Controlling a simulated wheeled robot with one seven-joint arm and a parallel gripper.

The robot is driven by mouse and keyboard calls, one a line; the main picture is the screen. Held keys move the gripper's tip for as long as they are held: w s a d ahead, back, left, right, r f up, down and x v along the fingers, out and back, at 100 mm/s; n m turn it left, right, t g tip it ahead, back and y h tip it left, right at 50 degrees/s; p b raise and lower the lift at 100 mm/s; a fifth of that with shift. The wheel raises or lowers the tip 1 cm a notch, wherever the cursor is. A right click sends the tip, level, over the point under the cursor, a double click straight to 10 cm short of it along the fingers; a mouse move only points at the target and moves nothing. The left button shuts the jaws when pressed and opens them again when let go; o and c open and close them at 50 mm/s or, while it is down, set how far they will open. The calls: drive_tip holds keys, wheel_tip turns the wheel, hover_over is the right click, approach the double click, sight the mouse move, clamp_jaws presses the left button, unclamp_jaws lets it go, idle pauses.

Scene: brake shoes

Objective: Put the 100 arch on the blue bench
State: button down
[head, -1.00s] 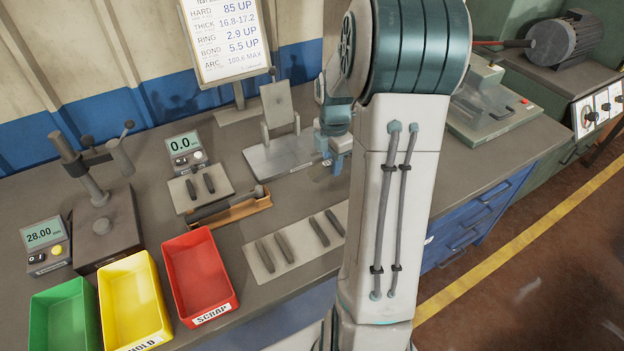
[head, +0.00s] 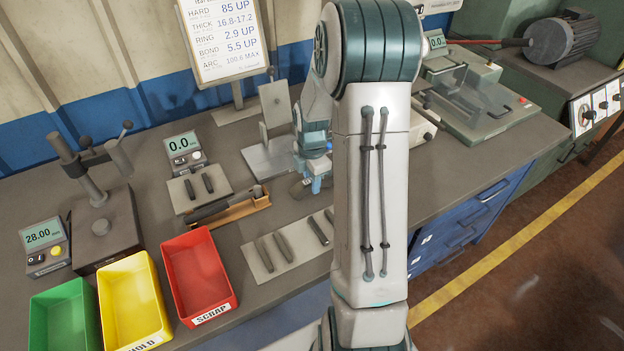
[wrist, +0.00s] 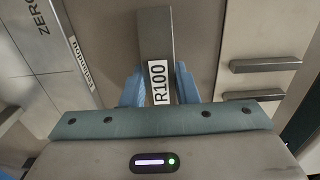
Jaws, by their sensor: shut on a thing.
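The 100 arch (wrist: 155,45) is a grey bar-like piece in the wrist view, with a white label reading R100. My gripper (wrist: 160,88) has its blue fingers closed on both sides of it. In the head view my gripper (head: 316,182) is low over the bench, right of the grey stand, partly hidden by my arm. A dark rounded piece shows beside the fingers there; I cannot tell its full shape or whether it touches the bench. The blue bench (head: 228,150) has a grey top and blue drawers at right.
A pale plate with brake shoes (head: 275,265) lies in front of the gripper. Red (head: 198,275), yellow (head: 133,300) and green (head: 65,315) bins stand at front left. A grey stand (head: 270,160) is left of the gripper. A clear-guarded machine (head: 480,105) stands at back right.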

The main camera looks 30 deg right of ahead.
drive_tip(key=c, duration=1.1)
unclamp_jaws()
drive_tip(key=shift+f, duration=0.1)
wheel_tip(320, 180, up, 12)
drive_tip(key=s+a+r+m+t, duration=0.1)
drive_tip(key=s+a+r+m, duration=0.1)
drive_tip(key=s+a+m, duration=0.2)
drive_tip(key=s+a+r+m+t, duration=0.1)
drive_tip(key=s+a+r+m, duration=0.1)
drive_tip(key=s+a+m, duration=0.3)
drive_tip(key=s+a+r+m, duration=0.1)
drive_tip(key=s+a+m, duration=0.4)
drive_tip(key=s+m, duration=0.4)
drive_tip(key=shift+s+r+m+t, duration=0.3)
drive_tip(key=shift+s+r+t, duration=0.05)
drive_tip(key=shift+r+t, duration=0.05)
